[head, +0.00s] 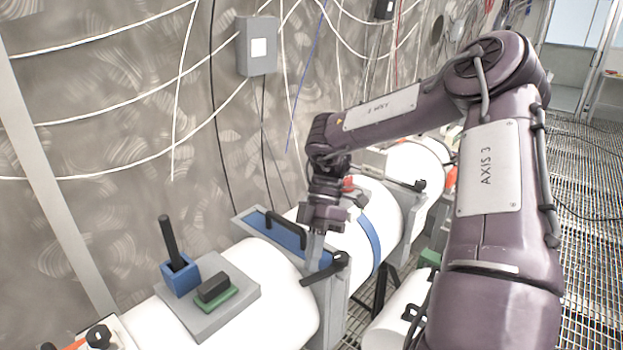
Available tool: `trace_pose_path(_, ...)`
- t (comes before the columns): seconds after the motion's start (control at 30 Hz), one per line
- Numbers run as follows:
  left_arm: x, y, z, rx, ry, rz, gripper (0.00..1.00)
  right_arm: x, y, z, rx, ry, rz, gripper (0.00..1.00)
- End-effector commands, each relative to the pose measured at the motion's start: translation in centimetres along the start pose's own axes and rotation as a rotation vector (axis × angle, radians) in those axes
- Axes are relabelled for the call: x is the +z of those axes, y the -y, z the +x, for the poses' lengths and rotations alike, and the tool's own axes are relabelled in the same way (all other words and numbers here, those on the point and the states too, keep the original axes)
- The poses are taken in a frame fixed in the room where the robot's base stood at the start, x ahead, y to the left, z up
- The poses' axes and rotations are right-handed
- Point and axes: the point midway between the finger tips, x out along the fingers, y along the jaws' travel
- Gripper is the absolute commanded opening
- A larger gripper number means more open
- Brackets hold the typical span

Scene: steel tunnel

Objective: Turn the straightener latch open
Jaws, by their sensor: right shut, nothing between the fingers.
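My right arm comes in from the right, and its gripper (315,250) points down beside a black lever (325,270), which looks like the latch. The lever lies slanted across the top of a grey upright bracket (332,310) between two white cylinder sections. The right gripper's fingers are shut with nothing between them. The fingertips are close to the lever; I cannot tell whether they touch it. They hide part of the lever's far side. My left gripper is not in view.
A blue-and-grey panel with a black handle (285,230) lies just left of the gripper. A grey plate (230,310) with a blue block (180,277) and black rod stands on the near white cylinder. Cables hang on the wall behind. Grating floor (590,200) lies at right.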

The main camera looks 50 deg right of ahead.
Motion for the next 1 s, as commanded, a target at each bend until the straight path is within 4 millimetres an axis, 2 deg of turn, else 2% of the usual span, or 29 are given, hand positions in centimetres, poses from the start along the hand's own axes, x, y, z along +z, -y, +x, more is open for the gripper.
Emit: trace_pose_path(1.0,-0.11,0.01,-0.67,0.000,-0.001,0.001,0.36,-0.20,0.68,0.49,-0.001,0.000,-0.001,0.00)
